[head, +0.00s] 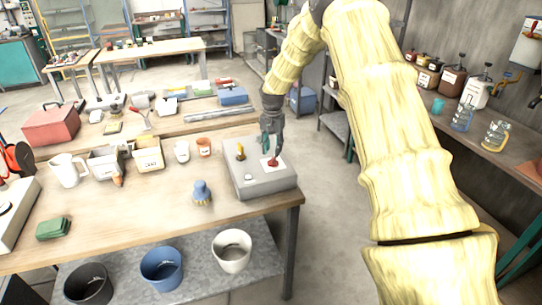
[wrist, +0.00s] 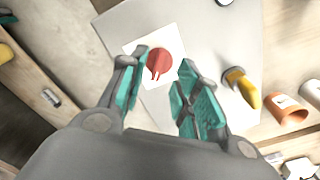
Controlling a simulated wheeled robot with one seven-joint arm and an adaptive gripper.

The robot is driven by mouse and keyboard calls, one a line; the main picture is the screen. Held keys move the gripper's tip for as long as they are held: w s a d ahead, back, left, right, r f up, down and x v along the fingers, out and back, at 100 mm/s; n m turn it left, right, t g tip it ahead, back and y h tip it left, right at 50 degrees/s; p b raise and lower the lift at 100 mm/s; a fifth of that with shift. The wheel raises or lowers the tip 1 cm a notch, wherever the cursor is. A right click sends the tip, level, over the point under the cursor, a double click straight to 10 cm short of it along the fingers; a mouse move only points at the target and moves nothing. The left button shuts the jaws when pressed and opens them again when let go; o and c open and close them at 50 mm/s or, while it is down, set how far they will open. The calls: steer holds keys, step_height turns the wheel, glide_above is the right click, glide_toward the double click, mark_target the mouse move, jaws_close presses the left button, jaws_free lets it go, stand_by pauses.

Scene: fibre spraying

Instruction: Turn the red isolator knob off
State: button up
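The red isolator knob (head: 272,162) sits on a white plate (head: 265,166) on top of a grey control box (head: 262,184) at the right end of the workbench. In the wrist view the red knob (wrist: 158,64) lies just beyond my fingertips, roughly between them. My gripper (head: 271,150) points down over the knob. Its teal-padded fingers (wrist: 160,75) stand apart, with nothing held between them. I cannot tell whether a finger touches the knob. A yellow-handled switch (head: 240,152) stands on the box left of the knob; it also shows in the wrist view (wrist: 243,86).
An orange cup (head: 204,146), a white cup (head: 182,150) and a blue brush (head: 201,191) stand left of the box. Bins (head: 147,160) and a white jug (head: 68,170) are further left. Buckets (head: 231,252) stand on the lower shelf.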

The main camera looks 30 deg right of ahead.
mark_target(272, 160)
steer(key=shift+a+f+p, duration=0.1)
steer(key=shift+f+p, duration=0.75)
steer(key=shift+f, duration=1.75)
jaws_close()
